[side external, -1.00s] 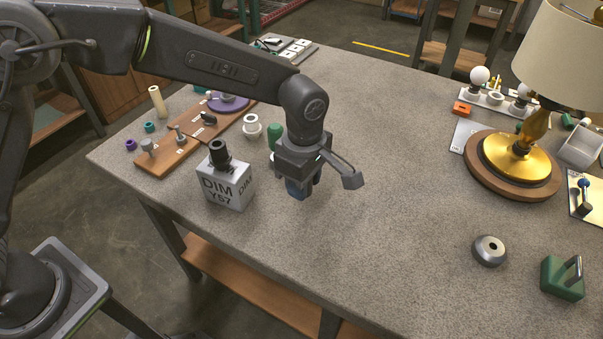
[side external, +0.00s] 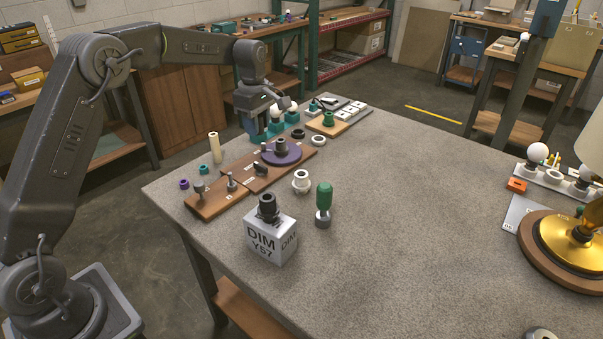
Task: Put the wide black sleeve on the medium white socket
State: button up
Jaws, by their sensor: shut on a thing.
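My gripper (side external: 270,122) is at the far left edge of the table, low among teal holders. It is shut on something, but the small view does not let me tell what. A black ring (side external: 298,133) sits just to its right. A taller black sleeve-like part (side external: 267,206) stands on top of the grey DIM box (side external: 270,238). A white socket-like part (side external: 301,181) stands upright on the bare table behind that box. A flatter white ring (side external: 318,140) lies farther back. I cannot tell for sure which parts are the wide sleeve and the medium socket.
Brown boards with pegs (side external: 217,197) and a purple disc (side external: 281,153) lie along the left edge. A green-handled part (side external: 324,204) stands beside the white socket-like part. A lamp base (side external: 560,240) is at the right. The middle of the table is clear.

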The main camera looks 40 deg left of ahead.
jog(key=shift+w+d+f, duration=0.95)
jog(key=shift+d+f, duration=0.65)
jog(key=shift+f, duration=0.2)
jog(key=shift+w+d+f, duration=0.9)
jog(key=shift+d+f, duration=0.75)
jog(key=shift+f, duration=0.2)
jog(key=shift+w+d+f, duration=0.95)
jog(key=shift+d+f, duration=0.65)
jog(key=shift+f, duration=0.2)
jog(key=shift+f, duration=0.1)
jog(key=shift+f, duration=0.25)
jog(key=o, duration=0.9)
